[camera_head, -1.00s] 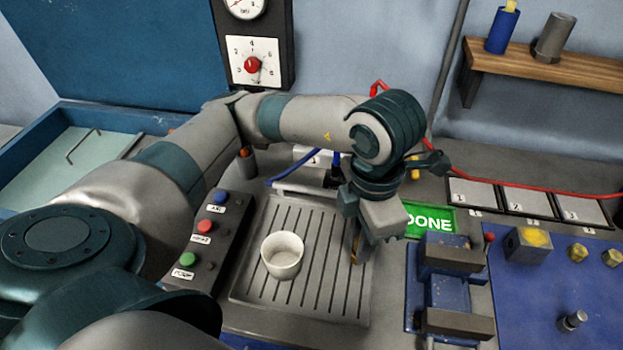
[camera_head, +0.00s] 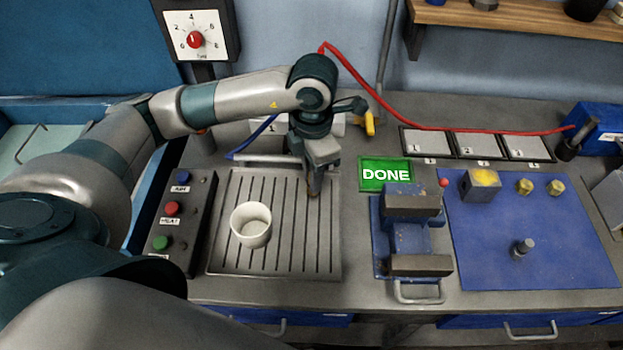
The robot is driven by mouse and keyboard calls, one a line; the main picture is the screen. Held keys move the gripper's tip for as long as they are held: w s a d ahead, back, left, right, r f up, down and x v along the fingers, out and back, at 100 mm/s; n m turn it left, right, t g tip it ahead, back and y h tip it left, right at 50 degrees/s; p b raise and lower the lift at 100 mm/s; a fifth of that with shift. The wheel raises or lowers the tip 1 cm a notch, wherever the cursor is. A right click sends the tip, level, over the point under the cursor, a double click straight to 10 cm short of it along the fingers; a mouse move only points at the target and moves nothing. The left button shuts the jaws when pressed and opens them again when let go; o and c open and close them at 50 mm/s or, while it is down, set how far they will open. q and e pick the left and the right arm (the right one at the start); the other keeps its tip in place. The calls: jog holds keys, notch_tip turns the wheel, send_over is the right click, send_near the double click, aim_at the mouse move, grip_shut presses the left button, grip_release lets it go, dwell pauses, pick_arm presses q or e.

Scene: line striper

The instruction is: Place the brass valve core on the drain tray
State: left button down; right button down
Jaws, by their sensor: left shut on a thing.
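The drain tray (camera_head: 280,255) is a grey slotted plate on the bench, left of the middle. My left gripper (camera_head: 313,189) is over its right back part, pointing down, and is shut. A small brownish piece, which looks like the brass valve core (camera_head: 312,194), shows at its fingertips, mostly hidden by the fingers. I cannot tell whether it touches the tray. My right gripper is not in view.
A white cup (camera_head: 251,226) stands on the tray's left part. A button box (camera_head: 176,220) is left of the tray. A green DONE sign (camera_head: 386,174) and a blue vise (camera_head: 410,238) are to the right. A blue mat (camera_head: 570,245) holds brass nuts (camera_head: 525,186) and other fittings.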

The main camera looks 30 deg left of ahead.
pick_arm(q)
jog(key=shift+w+a+f, duration=0.35)
jog(key=shift+w, duration=0.1)
notch_tip(320, 180, down, 3)
jog(key=shift+f+p, duration=0.15)
jog(key=shift+p, duration=0.95)
jog(key=shift+f, duration=0.35)
jog(key=shift+f, duration=0.1)
jog(key=c, duration=1.5)
grip_release()
